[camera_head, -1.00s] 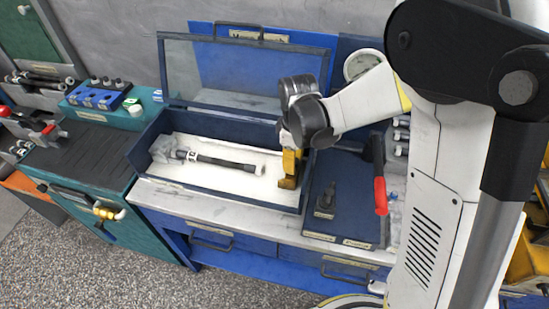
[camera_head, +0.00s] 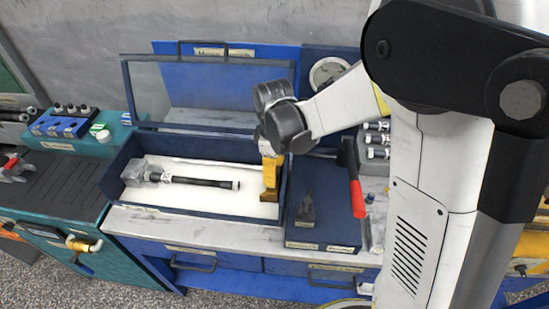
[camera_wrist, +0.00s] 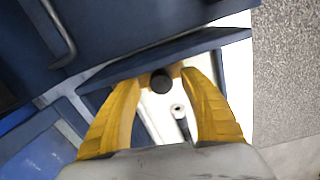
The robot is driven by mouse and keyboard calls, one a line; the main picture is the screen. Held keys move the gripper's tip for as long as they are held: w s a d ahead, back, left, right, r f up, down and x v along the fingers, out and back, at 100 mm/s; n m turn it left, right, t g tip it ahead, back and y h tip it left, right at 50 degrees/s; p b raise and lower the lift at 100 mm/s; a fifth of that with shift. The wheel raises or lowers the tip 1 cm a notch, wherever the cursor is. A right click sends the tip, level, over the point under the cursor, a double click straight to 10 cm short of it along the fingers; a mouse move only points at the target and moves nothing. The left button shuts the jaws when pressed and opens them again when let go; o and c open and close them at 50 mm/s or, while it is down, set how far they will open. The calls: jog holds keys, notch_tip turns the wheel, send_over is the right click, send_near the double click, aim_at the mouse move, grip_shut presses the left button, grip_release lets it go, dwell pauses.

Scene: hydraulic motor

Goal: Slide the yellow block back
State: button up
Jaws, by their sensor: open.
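The yellow block (camera_head: 269,195) is at the right end of the open blue box, on its white lining, in the head view. My gripper (camera_head: 270,172) points down into that end of the box, right over the block. Its yellow fingers and the block have similar colours, so their border is hard to make out. In the wrist view my gripper (camera_wrist: 160,78) is open, its two yellow fingers spread. A dark round end (camera_wrist: 161,81) with a strip of yellow-brown behind it lies between the fingertips. Whether the fingers touch the block cannot be told.
A dark rod (camera_head: 200,181) with a clear end piece lies on the lining left of my gripper. The box wall (camera_head: 284,190) is close on the right. The glass lid (camera_head: 205,95) stands open behind. A red-handled tool (camera_head: 356,190) lies further right.

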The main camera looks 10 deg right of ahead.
notch_tip(320, 180, up, 10)
jog(key=shift+s, duration=0.2)
jog(key=shift+r, duration=0.1)
dwell(0.3)
jog(key=s+d+r+m+t, duration=0.2)
jog(key=s+d+m+t, duration=0.1)
jog(key=s+m, duration=0.3)
jog(key=s+d+r+m+t, duration=0.3)
jog(key=s+m, duration=0.3)
jog(key=s, duration=0.2)
jog(key=shift+d+t, duration=0.4)
